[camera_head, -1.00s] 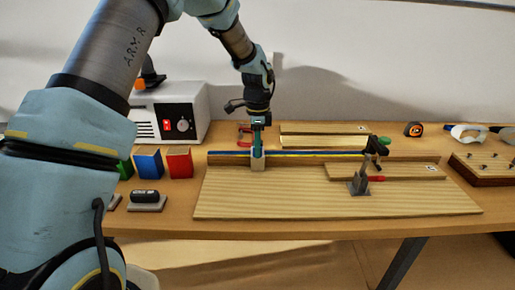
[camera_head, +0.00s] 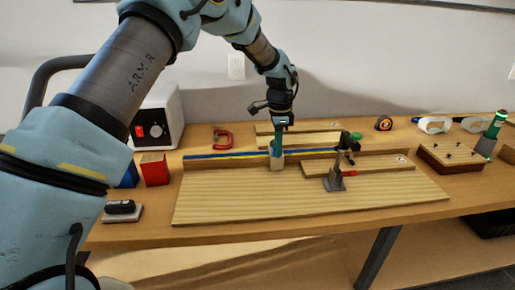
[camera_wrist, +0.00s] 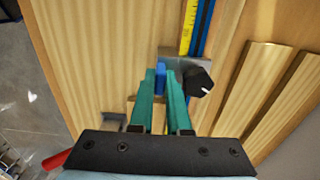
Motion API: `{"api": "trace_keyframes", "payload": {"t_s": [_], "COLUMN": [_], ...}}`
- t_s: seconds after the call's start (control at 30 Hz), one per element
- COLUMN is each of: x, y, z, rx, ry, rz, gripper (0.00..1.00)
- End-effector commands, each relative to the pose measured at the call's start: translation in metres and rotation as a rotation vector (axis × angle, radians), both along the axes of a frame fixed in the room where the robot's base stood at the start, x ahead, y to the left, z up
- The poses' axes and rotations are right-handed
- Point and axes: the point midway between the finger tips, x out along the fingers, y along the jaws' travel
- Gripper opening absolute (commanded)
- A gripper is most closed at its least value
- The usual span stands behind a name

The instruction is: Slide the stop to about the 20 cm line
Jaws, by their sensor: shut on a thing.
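The stop (camera_head: 277,163) is a small pale grey block on the fence rail, left of the rail's middle. In the wrist view the stop (camera_wrist: 174,62) shows a grey body, a blue tab (camera_wrist: 160,79) and a black knob (camera_wrist: 200,82) with a white mark. My gripper (camera_head: 278,149) reaches down onto the stop from above. In the wrist view its teal fingers (camera_wrist: 161,88) are shut on the blue tab. The yellow scale (camera_head: 225,156) runs along the blue rail (camera_head: 200,157). The scale's numbers are too small to read, and the stop covers part of it.
A toggle clamp (camera_head: 335,181) stands to the right, by a plank (camera_head: 375,168) on the wooden base board (camera_head: 240,202). A red clamp (camera_head: 222,139) and loose boards (camera_head: 300,140) lie behind the rail. The rail between stop and toggle clamp looks clear.

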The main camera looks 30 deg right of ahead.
Motion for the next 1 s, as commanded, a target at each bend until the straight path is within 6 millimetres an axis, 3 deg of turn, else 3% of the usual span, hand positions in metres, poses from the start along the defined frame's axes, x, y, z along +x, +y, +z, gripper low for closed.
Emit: {"api": "trace_keyframes", "payload": {"t_s": [0.03,0.2,0.6,0.63,0.7,1.0], "x": [-0.007,-0.013,-0.014,-0.013,-0.013,-0.011], "y": [-0.012,-0.024,-0.027,-0.027,-0.026,-0.024], "z": [0.001,0.001,0.001,0.001,0.001,0.002], "rx": [-0.009,-0.008,-0.008,-0.008,-0.007,-0.004], "ry": [0.002,0.002,0.002,0.002,0.002,-0.001], "rz": [-0.006,-0.004,-0.003,-0.003,-0.002,-0.001], "gripper": [0.00,0.00,0.00,0.18,0.26,0.28]}}
